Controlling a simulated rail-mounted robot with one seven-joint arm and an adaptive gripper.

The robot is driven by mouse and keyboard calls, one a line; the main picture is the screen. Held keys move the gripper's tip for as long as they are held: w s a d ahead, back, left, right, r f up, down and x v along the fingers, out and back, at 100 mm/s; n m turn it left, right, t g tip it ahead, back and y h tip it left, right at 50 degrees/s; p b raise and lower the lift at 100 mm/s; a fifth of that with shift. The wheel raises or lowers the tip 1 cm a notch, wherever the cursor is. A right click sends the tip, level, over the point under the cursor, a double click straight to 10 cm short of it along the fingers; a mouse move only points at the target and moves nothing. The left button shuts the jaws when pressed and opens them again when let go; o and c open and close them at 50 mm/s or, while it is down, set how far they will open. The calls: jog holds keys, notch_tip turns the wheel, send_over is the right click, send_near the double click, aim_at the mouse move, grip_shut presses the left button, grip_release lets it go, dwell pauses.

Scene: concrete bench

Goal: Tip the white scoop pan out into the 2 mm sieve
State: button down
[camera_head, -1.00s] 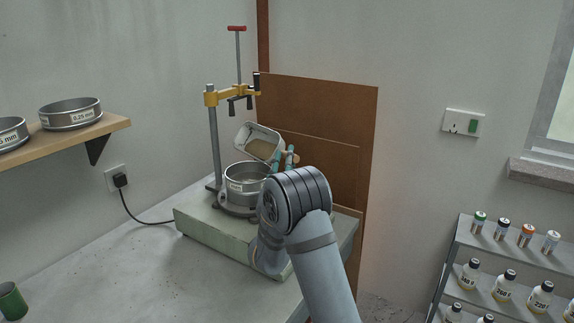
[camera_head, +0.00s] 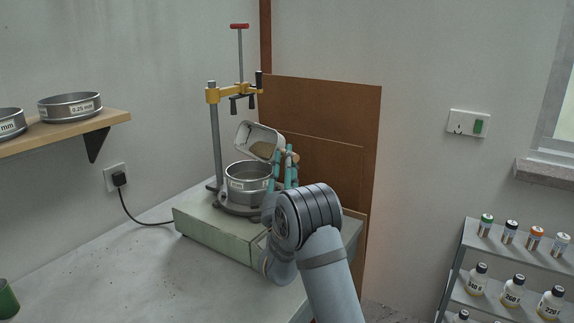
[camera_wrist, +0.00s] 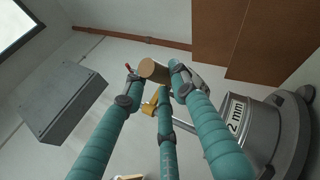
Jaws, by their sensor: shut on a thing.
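The white scoop pan (camera_head: 258,133) is held tilted above the 2 mm sieve (camera_head: 249,184), with its open side facing the camera. Brown grainy material (camera_head: 264,151) lies in its lower part. My gripper (camera_head: 287,160) is shut on the pan's tan handle, to the right of the pan. In the wrist view the handle's round end (camera_wrist: 155,70) shows between the fingertips (camera_wrist: 152,82). The metal sieve sits on the shaker base, and its "2 mm" label (camera_wrist: 236,117) shows at the right there. The inside of the sieve is mostly hidden.
The shaker's post (camera_head: 216,140) and yellow clamp arm (camera_head: 232,95) stand behind and left of the pan. A brown board (camera_head: 335,115) leans behind. A shelf (camera_head: 110,122) with other sieves is at left.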

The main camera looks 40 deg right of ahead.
jog(key=shift+a+f+n+t+y+b, duration=0.2)
jog(key=shift+f+n+t+y+b, duration=0.2)
jog(key=shift+n+t+b, duration=1)
jog(key=shift+a+f+n+t+y+b, duration=0.3)
jog(key=shift+n+t+b, duration=0.5)
jog(key=shift+b, duration=1.15)
jog(key=shift+a+f+n+t+y+b, duration=0.1)
jog(key=shift+f+n+t+y+b, duration=0.35)
jog(key=shift+n+t+b, duration=0.75)
